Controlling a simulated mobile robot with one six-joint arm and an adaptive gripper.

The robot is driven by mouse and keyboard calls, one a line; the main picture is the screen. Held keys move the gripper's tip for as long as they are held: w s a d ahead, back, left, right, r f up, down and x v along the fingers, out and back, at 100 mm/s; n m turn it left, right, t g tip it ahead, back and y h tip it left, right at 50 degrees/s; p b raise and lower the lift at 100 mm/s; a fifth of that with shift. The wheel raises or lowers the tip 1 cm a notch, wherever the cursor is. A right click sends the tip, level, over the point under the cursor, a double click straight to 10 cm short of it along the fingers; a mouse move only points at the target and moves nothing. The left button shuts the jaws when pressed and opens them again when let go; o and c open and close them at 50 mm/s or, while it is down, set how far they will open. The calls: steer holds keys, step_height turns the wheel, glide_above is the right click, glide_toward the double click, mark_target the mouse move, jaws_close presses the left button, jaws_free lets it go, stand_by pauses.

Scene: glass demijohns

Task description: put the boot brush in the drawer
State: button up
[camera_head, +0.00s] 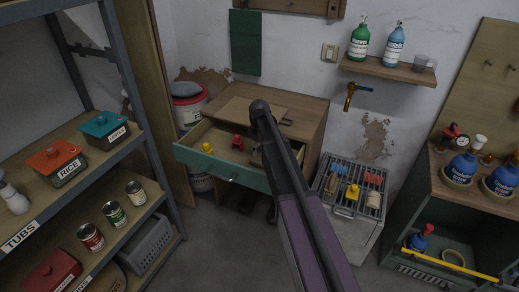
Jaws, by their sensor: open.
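A drawer (222,174) with a teal front stands pulled out of a wooden cabinet (305,104). Inside it lie a small yellow thing (207,148) and a red thing (238,142), and a brownish thing (256,157) is partly hidden by my arm. I cannot pick out the boot brush with certainty. Several small things lie on a wire rack, among them a brown one (330,186), a yellow one (352,192) and a beige one (373,200); any brush among them is too small to tell. My arm crosses the middle of the picture. My gripper does not show.
The wire rack (345,211) sits on a pale unit right of the cabinet. A shelving unit (112,158) with tins and boxes stands at the left. A green cabinet (421,205) with blue bottles is at the right. Open floor (222,254) shows in front of the drawer.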

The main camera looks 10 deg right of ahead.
steer(key=shift+r+p, duration=0.35)
steer(key=shift+r, duration=0.25)
stand_by(0.3)
steer(key=s+m, duration=1)
steer(key=s, duration=1.9)
steer(key=shift+m, duration=0.4)
steer(key=shift+d, duration=0.1)
